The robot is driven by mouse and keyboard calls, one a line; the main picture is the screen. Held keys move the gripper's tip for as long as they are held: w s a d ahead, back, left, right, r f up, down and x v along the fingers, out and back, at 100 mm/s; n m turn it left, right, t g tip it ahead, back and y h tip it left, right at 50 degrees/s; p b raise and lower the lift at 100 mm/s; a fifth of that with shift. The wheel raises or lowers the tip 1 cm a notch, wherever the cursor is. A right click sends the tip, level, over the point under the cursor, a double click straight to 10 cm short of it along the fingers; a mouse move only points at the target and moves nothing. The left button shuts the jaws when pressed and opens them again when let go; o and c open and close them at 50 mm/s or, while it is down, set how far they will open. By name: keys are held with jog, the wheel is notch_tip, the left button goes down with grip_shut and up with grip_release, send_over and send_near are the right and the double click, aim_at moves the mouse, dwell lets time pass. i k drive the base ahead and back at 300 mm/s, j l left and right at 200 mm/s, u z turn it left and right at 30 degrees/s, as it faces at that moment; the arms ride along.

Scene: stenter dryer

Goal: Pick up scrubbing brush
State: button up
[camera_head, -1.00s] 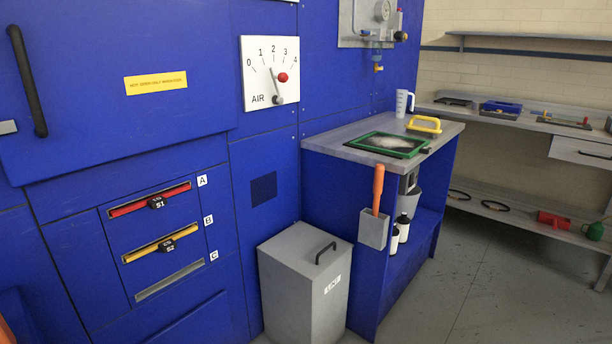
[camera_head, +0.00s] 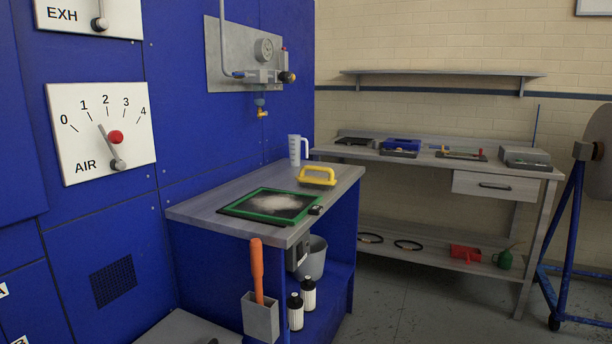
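What looks like the scrubbing brush (camera_head: 317,176), with a yellow arched handle, sits on the grey worktop (camera_head: 195,209) of the blue bench, near its right back edge. Its bristles are too small to make out. It is behind a green-framed screen (camera_head: 270,205) with a pale patch on it, and in front of a white measuring jug (camera_head: 296,150). My gripper is in no part of the view.
An orange-handled tool (camera_head: 257,270) stands in a grey holder on the bench's front side. A bucket (camera_head: 312,258) and two dark-capped bottles are on the lower shelf. A grey bin (camera_head: 180,328) stands at lower left. Open floor (camera_head: 400,305) lies right of the bench.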

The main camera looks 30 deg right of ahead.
aim_at(319, 182)
jog(key=i+l+u, duration=0.3)
jog(key=l, duration=0.85)
jog(key=i+l+u, duration=0.15)
jog(key=l+u, duration=0.15)
jog(key=l, duration=0.9)
jog(key=l+u, duration=0.3)
jog(key=l, duration=0.9)
jog(key=k+l, duration=0.1)
jog(key=l, duration=0.25)
jog(key=l+u, duration=0.1)
jog(key=l, duration=0.25)
jog(key=k+l, duration=0.15)
jog(key=l, duration=0.2)
jog(key=i, duration=0.45)
jog(key=l+u, duration=0.05)
